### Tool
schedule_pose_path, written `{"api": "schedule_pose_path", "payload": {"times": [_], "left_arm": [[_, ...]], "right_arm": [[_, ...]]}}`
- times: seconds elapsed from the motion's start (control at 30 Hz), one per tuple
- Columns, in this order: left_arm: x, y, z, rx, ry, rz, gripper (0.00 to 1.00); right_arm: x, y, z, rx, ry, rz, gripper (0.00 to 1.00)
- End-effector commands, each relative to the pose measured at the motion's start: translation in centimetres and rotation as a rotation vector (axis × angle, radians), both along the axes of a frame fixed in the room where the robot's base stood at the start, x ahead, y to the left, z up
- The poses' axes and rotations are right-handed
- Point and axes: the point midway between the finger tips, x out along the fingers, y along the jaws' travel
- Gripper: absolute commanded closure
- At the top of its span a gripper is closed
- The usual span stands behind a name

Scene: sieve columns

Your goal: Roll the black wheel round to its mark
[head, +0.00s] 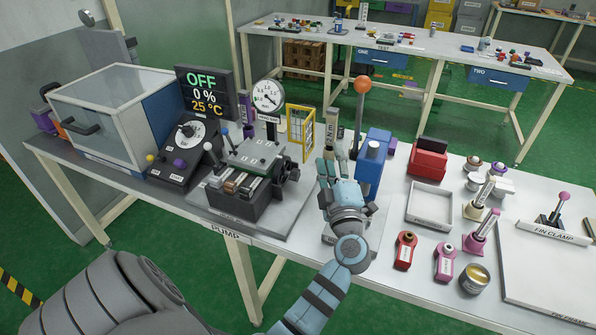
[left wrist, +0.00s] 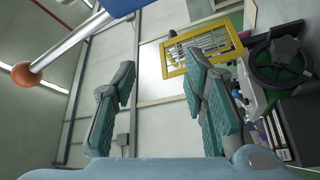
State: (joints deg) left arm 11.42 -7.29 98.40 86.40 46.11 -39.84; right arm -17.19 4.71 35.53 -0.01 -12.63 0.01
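The black wheel (left wrist: 278,62) shows at the right edge of the left wrist view. In the head view a small dark wheel (head: 293,172) sits on the right side of the grey clamp-like machine (head: 255,170). I cannot make out its mark. My left gripper (head: 330,165) is just right of that machine, apart from the wheel, with its fingers up and away from me. In the left wrist view its two teal fingers (left wrist: 160,105) are spread with nothing between them. My right gripper is not in view.
A blue pump block (head: 371,165) with an orange-balled lever (head: 362,86) stands close right of my left gripper. A yellow-framed panel (head: 300,132) and a dial gauge (head: 268,95) stand behind. A red box (head: 429,160) and an empty tray (head: 428,220) are further right.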

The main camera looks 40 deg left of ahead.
Motion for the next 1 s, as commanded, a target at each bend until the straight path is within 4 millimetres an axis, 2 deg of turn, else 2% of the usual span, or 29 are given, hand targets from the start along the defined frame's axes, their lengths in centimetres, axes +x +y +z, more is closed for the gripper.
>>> {"api": "schedule_pose_path", "payload": {"times": [0.03,0.1,0.2,0.27,0.37,0.6,0.73,0.83,1.0], "left_arm": [[-0.1,1.1,-2.3,-0.139,0.05,0.108,0.6],[-0.8,1.4,-6.0,-0.31,0.153,0.234,0.6],[-1.7,0.9,-8.9,-0.442,0.259,0.322,0.6],[-1.8,1.0,-9.7,-0.471,0.286,0.342,0.6],[-1.4,2.3,-10.5,-0.475,0.292,0.347,0.6],[0.7,8.0,-12.9,-0.473,0.29,0.349,0.6],[1.8,10.6,-13.9,-0.474,0.288,0.348,0.6],[2.4,12.0,-14.5,-0.473,0.287,0.347,0.6],[2.8,13.1,-14.9,-0.476,0.288,0.346,0.6]], "right_arm": [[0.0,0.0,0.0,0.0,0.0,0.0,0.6],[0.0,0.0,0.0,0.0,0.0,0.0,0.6],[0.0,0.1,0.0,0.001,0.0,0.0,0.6],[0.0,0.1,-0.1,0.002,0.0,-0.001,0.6],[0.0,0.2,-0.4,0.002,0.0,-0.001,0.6],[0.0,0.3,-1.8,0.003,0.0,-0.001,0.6],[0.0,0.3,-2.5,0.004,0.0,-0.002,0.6],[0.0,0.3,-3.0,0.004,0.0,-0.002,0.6],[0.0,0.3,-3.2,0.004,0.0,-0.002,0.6]]}}
